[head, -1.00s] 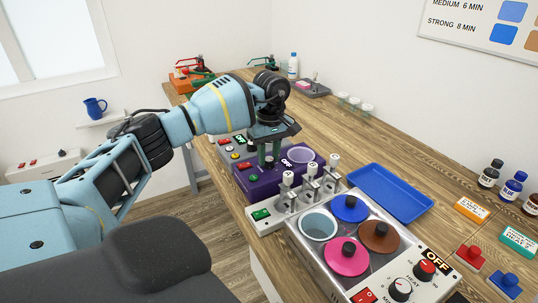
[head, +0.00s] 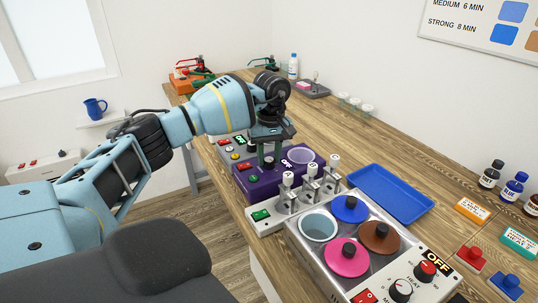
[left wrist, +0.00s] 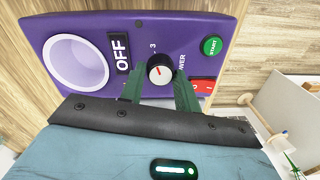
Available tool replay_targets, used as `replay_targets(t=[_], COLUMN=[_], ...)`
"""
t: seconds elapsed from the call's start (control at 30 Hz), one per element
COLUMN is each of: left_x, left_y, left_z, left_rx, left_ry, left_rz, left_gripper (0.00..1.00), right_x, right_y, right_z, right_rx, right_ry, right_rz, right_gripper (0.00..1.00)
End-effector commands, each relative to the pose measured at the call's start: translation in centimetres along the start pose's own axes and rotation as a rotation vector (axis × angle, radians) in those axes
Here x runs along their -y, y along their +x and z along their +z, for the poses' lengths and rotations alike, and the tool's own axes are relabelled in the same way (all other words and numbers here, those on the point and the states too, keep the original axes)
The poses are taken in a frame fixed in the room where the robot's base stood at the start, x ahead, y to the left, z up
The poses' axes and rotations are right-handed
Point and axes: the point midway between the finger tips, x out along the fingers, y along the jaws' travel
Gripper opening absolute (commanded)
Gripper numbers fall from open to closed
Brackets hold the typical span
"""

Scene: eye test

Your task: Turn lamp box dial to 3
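The purple lamp box (head: 262,187) stands on the bench in the head view, with a round pale well in its top. In the left wrist view the lamp box (left wrist: 205,28) shows a sign reading OFF (left wrist: 121,52), a green START button (left wrist: 211,46) and a red switch (left wrist: 202,88). Its white dial (left wrist: 160,69) has a red pointer mark, and a 3 is printed above it. My left gripper (head: 269,162) is over the box. Its green fingers (left wrist: 160,82) are open on either side of the dial, with gaps showing. Whether they touch it is unclear. My right gripper is not in view.
A metal unit with coloured lids (head: 348,259) and a row of white levers (head: 311,184) stand close to the lamp box. A blue tray (head: 392,193) lies behind them. A grey box (head: 232,150) is on the box's far side. Bare bench lies behind the box.

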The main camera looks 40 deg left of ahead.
Motion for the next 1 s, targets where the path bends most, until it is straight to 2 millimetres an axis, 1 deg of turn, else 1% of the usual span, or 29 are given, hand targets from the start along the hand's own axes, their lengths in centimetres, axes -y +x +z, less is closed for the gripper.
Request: replay_targets(t=[0.03, 0.1, 0.13, 0.37, 0.47, 0.57, 0.8, 0.9, 1.0], left_x=[0.0, 0.0, 0.0, 0.0, 0.0, -0.1, -0.1, -0.1, -0.1], left_y=[0.0, 0.0, 0.0, 0.0, -0.3, -1.4, -5.2, -6.5, -7.3], left_z=[0.0, 0.0, 0.0, 0.0, 0.0, 0.0, 0.0, 0.0, 0.0], left_rx=[0.0, 0.0, 0.0, -0.001, -0.001, -0.002, -0.002, -0.002, -0.001], left_ry=[0.001, 0.0, 0.0, -0.001, -0.001, -0.001, 0.0, 0.0, 0.001], left_rz=[-0.001, -0.001, 0.0, 0.0, 0.001, 0.002, 0.003, 0.003, 0.001], left_gripper=[0.39, 0.48, 0.51, 0.51, 0.51, 0.51, 0.51, 0.51, 0.51], right_x=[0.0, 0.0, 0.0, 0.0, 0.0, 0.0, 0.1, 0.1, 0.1], right_y=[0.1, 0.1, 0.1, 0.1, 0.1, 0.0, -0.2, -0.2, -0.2], right_z=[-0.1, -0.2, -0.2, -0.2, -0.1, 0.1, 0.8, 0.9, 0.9], right_rx=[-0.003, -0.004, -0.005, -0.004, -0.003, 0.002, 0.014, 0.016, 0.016], right_ry=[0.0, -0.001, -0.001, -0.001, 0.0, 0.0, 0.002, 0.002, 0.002], right_rz=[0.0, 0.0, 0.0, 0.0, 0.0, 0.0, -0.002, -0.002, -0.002], right_gripper=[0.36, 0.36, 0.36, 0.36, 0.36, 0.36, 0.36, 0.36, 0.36])
